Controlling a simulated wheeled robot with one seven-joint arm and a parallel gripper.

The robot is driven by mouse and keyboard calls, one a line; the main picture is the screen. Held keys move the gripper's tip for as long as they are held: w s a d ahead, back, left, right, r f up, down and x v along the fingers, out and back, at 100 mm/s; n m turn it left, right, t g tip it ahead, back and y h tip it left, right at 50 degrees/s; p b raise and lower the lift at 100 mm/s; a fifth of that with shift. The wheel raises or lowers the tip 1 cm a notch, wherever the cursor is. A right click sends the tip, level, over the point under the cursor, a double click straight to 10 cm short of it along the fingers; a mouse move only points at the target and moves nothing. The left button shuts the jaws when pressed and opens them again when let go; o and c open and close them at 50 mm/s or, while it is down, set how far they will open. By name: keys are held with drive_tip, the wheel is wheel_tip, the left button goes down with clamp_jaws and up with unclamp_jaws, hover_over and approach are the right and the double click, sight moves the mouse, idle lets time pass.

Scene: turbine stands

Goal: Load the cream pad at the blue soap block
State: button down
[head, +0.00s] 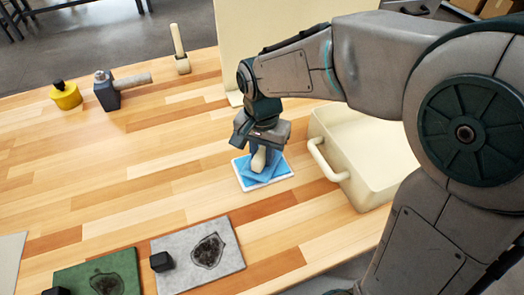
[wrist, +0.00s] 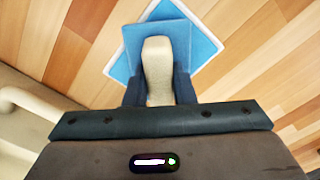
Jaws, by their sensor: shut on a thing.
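My gripper (head: 260,150) is shut on a cream pad (head: 259,160), a pale rounded piece. In the wrist view the pad (wrist: 157,68) stands between my two dark fingers (wrist: 158,92) and reaches out past their tips. The blue soap block (head: 271,174) lies under the pad, on a white-rimmed tray (head: 284,184). In the wrist view the block (wrist: 188,42) shows around the pad's outer end, turned at an angle to the tray (wrist: 112,70). The pad hides part of the block. I cannot tell whether pad and block touch.
A cream case (head: 370,160) with a handle stands close to the right of the tray. A grey plate (head: 180,262) and a green plate (head: 80,280), each dark-stained, lie in front. A yellow pot (head: 66,97) and a mallet-like tool (head: 108,92) stand back left. The wooden middle-left is clear.

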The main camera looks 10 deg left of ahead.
sight(262, 151)
drive_tip(key=shift+r+p, duration=2.4)
drive_tip(key=shift+r, duration=1)
